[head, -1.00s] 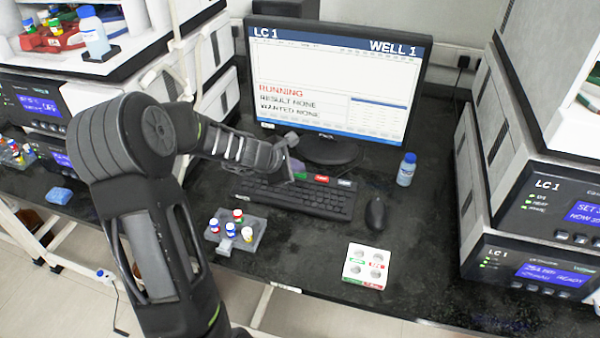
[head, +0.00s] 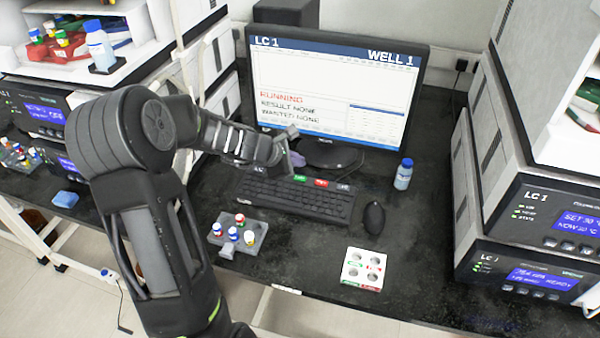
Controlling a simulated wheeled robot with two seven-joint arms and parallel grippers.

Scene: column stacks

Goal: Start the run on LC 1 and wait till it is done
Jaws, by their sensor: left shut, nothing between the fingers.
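The monitor (head: 330,85) shows "LC 1", "WELL 1", a red "RUNNING", "RESULT NONE" and "WANTED NONE", with an empty plot. The keyboard (head: 295,200) lies in front of it, with green, red and dark labelled keys along its back edge. My left gripper (head: 290,155) is shut and empty, raised near the back left of the keyboard in front of the monitor's lower edge. The LC 1 instrument stack (head: 530,235) stands at the right with lit blue displays, the lower one reading "READY". My right gripper is not in view.
A grey rack (head: 252,232) with several capped vials sits in front of the keyboard. A white four-hole block (head: 363,270), a mouse (head: 374,217) and a blue-capped bottle (head: 403,175) are to the right. Another instrument stack (head: 45,118) stands at the left. The front right bench is clear.

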